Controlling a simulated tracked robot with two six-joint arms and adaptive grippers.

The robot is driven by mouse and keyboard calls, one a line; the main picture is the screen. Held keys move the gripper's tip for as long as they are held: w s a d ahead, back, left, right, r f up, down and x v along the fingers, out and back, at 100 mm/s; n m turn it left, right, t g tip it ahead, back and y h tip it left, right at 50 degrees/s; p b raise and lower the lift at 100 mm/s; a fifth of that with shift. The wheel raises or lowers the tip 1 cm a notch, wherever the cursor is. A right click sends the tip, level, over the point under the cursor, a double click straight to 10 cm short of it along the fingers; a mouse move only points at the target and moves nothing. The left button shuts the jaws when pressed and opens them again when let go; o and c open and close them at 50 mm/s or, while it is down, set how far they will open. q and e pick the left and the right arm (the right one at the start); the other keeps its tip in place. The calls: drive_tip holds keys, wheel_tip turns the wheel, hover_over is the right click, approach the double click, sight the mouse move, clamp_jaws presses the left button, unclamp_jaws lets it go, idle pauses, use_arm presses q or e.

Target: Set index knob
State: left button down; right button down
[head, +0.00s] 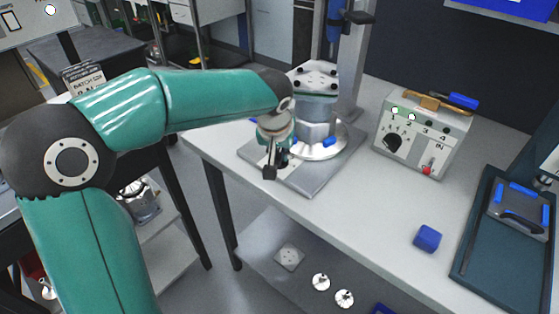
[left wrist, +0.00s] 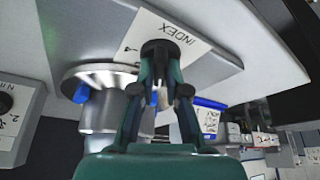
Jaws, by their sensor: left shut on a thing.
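My left gripper (head: 272,170) reaches down at the front of the grey fixture plate (head: 310,178). In the left wrist view its two fingers (left wrist: 160,68) are closed on a black index knob (left wrist: 167,47) beside a white label (left wrist: 185,35) reading INDEX. A mark like "4" shows on the label left of the knob. The fingers hide part of the knob, and I cannot tell its exact setting. In the head view the gripper mostly hides the knob. My right gripper is not in view.
A metal fixture (head: 316,112) with a round flange stands just behind the gripper. A control box (head: 410,155) with a black dial and numbers stands to the right. A blue block (head: 427,238) and a dark tray (head: 476,262) are farther right. Bare table lies between.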

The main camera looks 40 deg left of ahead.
use_arm(q)
drive_tip(key=n+y+b, duration=0.1)
drive_tip(key=n, duration=0.2)
drive_tip(key=shift+w+d+n+g+b, duration=0.1)
drive_tip(key=shift+w+n+g+b, duration=0.05)
drive_tip(key=shift+n+g+b, duration=0.25)
drive_tip(key=shift+n+g+y, duration=0.5)
drive_tip(key=shift+n+g, duration=0.1)
drive_tip(key=shift+n, duration=1.2)
drive_tip(key=shift+b, duration=0.3)
drive_tip(key=c, duration=1.2)
unclamp_jaws()
drive_tip(key=shift+r, duration=0.1)
drive_tip(key=v, duration=1.2)
